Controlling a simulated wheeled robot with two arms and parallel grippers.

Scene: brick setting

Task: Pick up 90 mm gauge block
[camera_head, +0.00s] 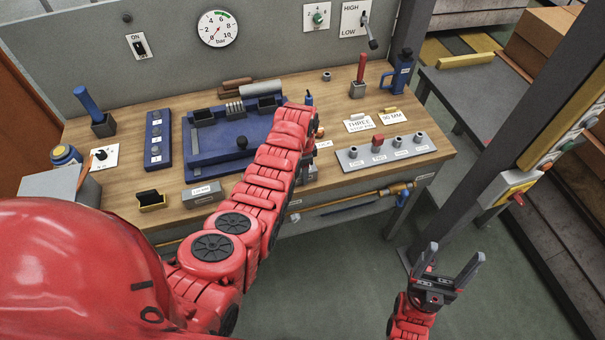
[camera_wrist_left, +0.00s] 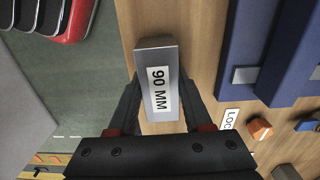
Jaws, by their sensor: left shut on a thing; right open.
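The 90 mm gauge block (camera_wrist_left: 172,55) is a grey block with a white "90 MM" label in the left wrist view. My left gripper (camera_wrist_left: 161,84) has a finger on each side of it and is shut on it, near the bench's front edge. I cannot tell whether the block is clear of the bench top. In the head view my left arm largely hides that gripper (camera_head: 308,172) and the block. My right gripper (camera_head: 445,268) is open and empty, over the floor in front of the bench.
Another labelled grey block (camera_head: 203,195) lies on the wooden bench (camera_head: 130,135), left of my arm. A blue fixture (camera_head: 215,145) fills the bench's middle. A grey plate with several pegs (camera_head: 385,152) lies to the right. A grey post (camera_head: 455,150) stands right of the bench.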

